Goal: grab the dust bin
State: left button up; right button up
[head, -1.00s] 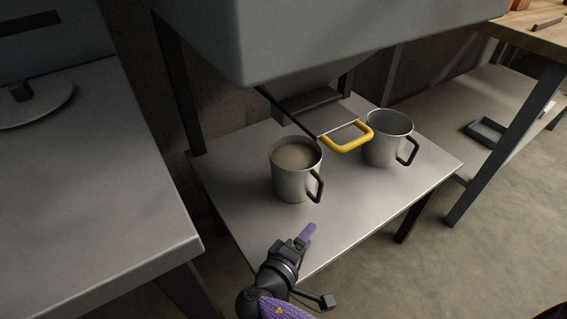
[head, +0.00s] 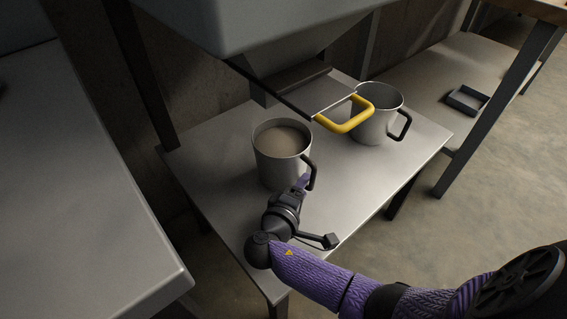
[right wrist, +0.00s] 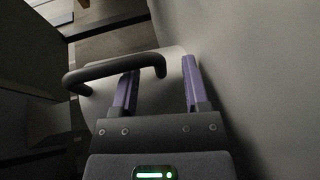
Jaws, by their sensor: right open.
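A grey metal bin (head: 272,168) shaped like a mug stands upright on the low table in the head view, filled with grey-brown dust (head: 283,138). Its dark handle (head: 313,176) is on its right side. My right gripper (head: 303,183) is at that handle, its fingertips partly hidden. In the right wrist view my right gripper (right wrist: 158,85) is open, and the dark handle (right wrist: 112,67) crosses near the left finger's tip. I cannot tell if it touches. A second similar bin (head: 370,126), seemingly empty, stands behind to the right. My left gripper is not in view.
A grey hopper (head: 225,25) hangs above the table (head: 355,185), with a yellow-handled slide plate (head: 346,122) jutting out over it. A grey bench (head: 85,200) stands at left. A rack with a small dark tray (head: 467,99) stands at right.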

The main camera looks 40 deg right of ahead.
jog(key=shift+c, duration=0.3)
grip_shut()
dwell(1.2)
